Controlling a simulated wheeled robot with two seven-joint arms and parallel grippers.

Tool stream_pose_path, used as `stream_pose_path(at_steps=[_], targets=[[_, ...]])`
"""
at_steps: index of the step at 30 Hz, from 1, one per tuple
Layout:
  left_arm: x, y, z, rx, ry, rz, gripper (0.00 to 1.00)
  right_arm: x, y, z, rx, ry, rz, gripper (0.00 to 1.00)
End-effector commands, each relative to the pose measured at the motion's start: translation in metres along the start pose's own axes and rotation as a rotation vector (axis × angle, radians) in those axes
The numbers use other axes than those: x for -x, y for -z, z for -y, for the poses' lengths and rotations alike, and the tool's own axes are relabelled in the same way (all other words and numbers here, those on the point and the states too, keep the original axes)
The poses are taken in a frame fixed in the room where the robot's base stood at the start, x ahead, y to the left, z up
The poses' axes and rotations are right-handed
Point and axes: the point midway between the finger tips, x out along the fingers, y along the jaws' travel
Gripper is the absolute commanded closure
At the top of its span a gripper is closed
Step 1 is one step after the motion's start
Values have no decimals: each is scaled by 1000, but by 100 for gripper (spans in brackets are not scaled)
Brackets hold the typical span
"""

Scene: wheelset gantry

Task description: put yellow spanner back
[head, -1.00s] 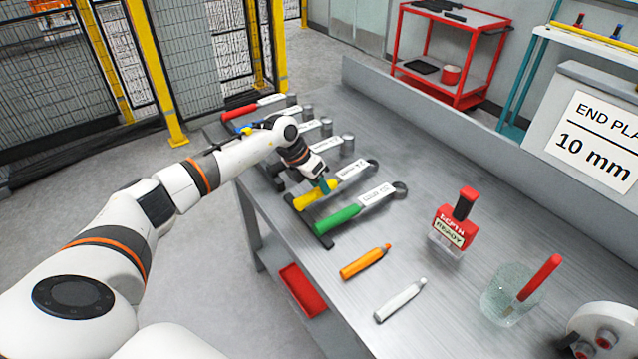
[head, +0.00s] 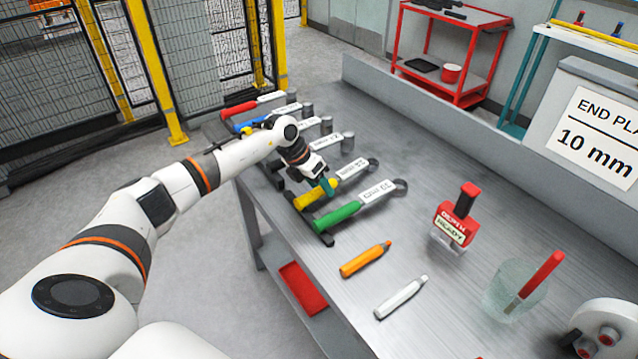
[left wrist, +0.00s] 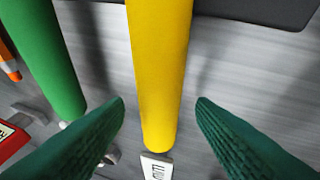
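The yellow spanner (head: 310,198) lies on the bench between the green spanner and the spanners farther back. Its handle end is over a dark rack bar, and its white label and ring end point to the back right. My left gripper (head: 327,187) is at the spanner's handle, near the label. In the left wrist view the yellow handle (left wrist: 160,75) runs between the two green fingers (left wrist: 160,108). The fingers are apart, with a visible gap on each side of the handle.
The green spanner (head: 338,215) lies close beside the yellow one. A blue spanner (head: 252,122) and a red spanner (head: 240,109) lie farther back. An orange marker (head: 365,260), a white marker (head: 401,297), a red stamp-like block (head: 456,222) and a clear cup (head: 514,292) stand or lie nearer.

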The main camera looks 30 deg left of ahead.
Motion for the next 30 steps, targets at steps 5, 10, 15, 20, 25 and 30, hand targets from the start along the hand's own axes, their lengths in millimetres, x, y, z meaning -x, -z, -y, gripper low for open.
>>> stream_pose_path(at_steps=[5,10,15,20,25,30], targets=[[2,-1,1,1,1,2,49,-1,0,0,0,0,0,64],[24,0,2,-2,3,-2,49,-6,1,0,1,0,0,64],[61,0,2,-2,3,-3,49,-14,2,0,1,0,0,64],[92,0,1,-1,3,-2,49,-20,2,0,1,0,-1,64],[113,0,1,0,1,-1,49,-23,3,0,1,0,-1,64],[120,0,0,-1,0,0,49,-23,3,1,1,2,-1,64]])
